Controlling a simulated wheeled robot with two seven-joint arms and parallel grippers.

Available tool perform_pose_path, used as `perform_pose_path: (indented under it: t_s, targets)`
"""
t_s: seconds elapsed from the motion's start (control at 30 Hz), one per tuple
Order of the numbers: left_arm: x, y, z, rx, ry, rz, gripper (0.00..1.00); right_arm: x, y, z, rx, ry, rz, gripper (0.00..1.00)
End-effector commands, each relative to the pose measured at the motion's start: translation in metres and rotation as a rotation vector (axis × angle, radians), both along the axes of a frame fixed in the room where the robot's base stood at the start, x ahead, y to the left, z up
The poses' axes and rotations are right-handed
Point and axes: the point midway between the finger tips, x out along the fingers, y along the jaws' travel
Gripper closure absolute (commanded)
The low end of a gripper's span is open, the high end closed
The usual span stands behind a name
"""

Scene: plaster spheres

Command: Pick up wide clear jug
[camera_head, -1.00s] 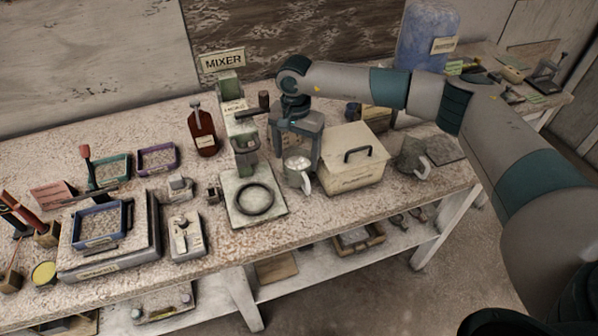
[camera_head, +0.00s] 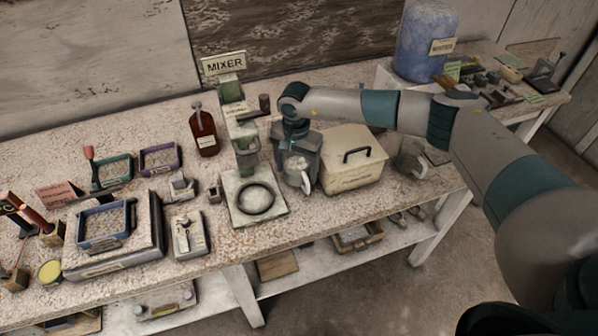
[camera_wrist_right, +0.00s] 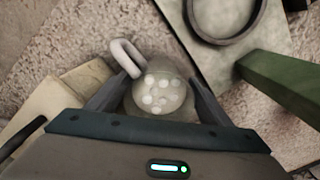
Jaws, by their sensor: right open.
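The clear jug (camera_head: 298,174) stands upright on the bench, right of the mixer's base plate. It has a pale loop handle and holds several white spheres. In the wrist view the jug (camera_wrist_right: 160,112) is between the fingers of my right gripper (camera_wrist_right: 158,93), with its handle toward the upper left. My right gripper (camera_head: 298,158) points down over the jug, open, one finger on each side. Whether the fingers touch the wall cannot be told. A second greyish jug (camera_head: 410,158) stands right of the lidded box. My left gripper is not in view.
A cream box (camera_head: 352,172) with a dark handle stands close to the right of the jug. The mixer (camera_head: 243,150) and its base plate with a dark ring (camera_head: 256,199) are close on the left. A brown bottle (camera_head: 204,133) stands farther left.

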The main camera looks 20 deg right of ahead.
Motion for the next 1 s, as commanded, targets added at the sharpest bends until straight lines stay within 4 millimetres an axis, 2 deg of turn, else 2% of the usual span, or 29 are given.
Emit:
perform_pose_path:
  t_s: [0.1,0.3,0.67,0.87,1.0]
  targets:
    - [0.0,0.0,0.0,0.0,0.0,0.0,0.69,0.0,0.0,0.0,0.0,0.0,0.0,0.29]
    - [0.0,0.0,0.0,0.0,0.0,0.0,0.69,0.001,0.0,0.001,0.001,-0.002,0.0,0.74]
    - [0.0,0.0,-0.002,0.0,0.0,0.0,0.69,0.001,0.0,0.005,0.001,-0.002,-0.001,0.74]
    - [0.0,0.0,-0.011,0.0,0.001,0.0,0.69,0.002,0.0,0.021,0.002,-0.004,0.0,0.74]
    - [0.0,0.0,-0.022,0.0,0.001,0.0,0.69,0.002,0.0,0.043,0.003,-0.006,0.001,0.74]
